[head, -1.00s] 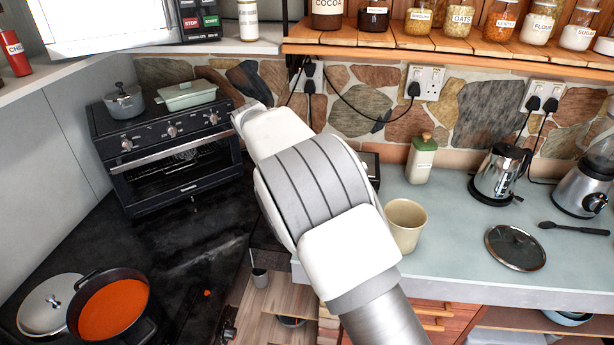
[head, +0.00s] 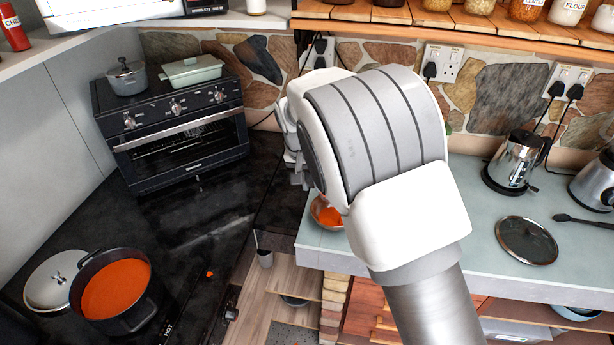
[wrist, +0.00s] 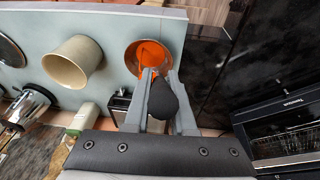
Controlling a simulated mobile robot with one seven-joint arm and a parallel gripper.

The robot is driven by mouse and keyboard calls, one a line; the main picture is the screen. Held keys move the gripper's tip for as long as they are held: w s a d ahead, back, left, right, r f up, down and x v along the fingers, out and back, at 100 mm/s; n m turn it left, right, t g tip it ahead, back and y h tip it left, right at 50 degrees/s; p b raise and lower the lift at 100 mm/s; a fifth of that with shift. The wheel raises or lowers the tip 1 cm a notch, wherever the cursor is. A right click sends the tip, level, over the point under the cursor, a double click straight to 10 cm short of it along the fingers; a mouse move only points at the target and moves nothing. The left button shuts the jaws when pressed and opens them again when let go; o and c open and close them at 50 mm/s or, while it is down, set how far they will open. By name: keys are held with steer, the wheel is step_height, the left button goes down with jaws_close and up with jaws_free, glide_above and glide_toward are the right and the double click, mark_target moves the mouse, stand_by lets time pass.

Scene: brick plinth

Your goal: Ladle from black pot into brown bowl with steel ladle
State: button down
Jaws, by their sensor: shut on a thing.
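The black pot (head: 147,312), full of orange soup, stands on the dark counter at lower left in the head view. The brown bowl (head: 318,225) shows partly behind my arm on the pale counter, with orange in it. The bowl (wrist: 131,56) is whole in the wrist view, just beyond my fingertips. My gripper (wrist: 161,84) is shut on the dark handle (wrist: 162,101) of the steel ladle. The ladle's head is over or in the bowl, orange-coated; I cannot tell whether it touches. In the head view my arm hides most of the gripper and the ladle.
A beige cup (wrist: 72,62) stands beside the bowl, with a kettle (head: 512,165) and a glass lid (head: 526,241) farther right. A pot lid (head: 52,283) lies beside the pot. The oven (head: 175,130) stands behind. An orange drop (head: 210,273) marks the dark counter.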

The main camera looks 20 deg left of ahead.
steer(key=s+d+f+t+y+b, duration=0.1)
steer(key=d+f+t+y+b, duration=0.2)
steer(key=b, duration=2.1)
steer(key=s+d+f+t+y+b, duration=0.2)
steer(key=d+f+y+b, duration=1)
steer(key=f+b, duration=0.7)
steer(key=y+b, duration=0.1)
steer(key=b, duration=0.4)
steer(key=shift+s+d+m+t, duration=0.2)
steer(key=shift+m+t, duration=0.1)
steer(key=shift+t, duration=0.1)
stand_by(1.0)
